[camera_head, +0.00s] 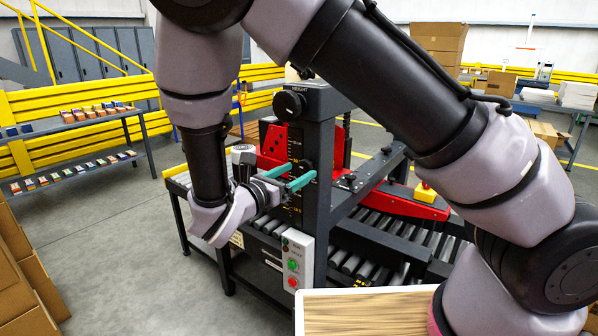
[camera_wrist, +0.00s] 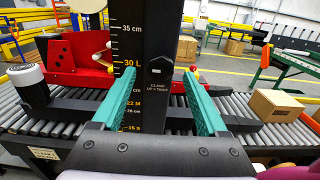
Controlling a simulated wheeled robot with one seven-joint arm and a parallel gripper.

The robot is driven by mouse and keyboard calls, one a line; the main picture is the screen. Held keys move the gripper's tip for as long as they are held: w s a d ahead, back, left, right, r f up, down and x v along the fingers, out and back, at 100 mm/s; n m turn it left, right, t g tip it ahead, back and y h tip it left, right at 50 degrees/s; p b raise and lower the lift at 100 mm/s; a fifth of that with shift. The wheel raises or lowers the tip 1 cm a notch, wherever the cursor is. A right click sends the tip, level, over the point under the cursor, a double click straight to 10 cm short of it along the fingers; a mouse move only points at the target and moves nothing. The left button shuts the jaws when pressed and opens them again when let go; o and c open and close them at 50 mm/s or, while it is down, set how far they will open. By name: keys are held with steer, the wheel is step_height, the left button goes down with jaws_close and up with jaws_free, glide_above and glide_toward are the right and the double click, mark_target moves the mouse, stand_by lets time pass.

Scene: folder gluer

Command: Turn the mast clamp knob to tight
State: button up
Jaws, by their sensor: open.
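The dark mast (camera_head: 318,135) stands upright in front of me, with a height scale on its face. In the wrist view, the mast (camera_wrist: 138,30) carries a "CLAMP UP = TIGHT" label (camera_wrist: 158,88) between my fingers. A small pale mark shows just above the label. The clamp knob's black outline blends into the mast there, so I cannot tell its angle. My gripper (camera_head: 301,172) is open, its two teal fingers pointing at the mast face. In the wrist view, my gripper (camera_wrist: 147,74) has one finger on each side of the label, with nothing visibly held.
A round black height knob (camera_head: 290,103) sits higher on the mast. A control box (camera_head: 295,262) with green and red buttons is below my gripper. Red machine guards and the roller conveyor (camera_wrist: 232,107) lie behind the mast. A cardboard box (camera_wrist: 275,105) rests at right.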

steer(key=shift+x, duration=0.85)
jaws_close()
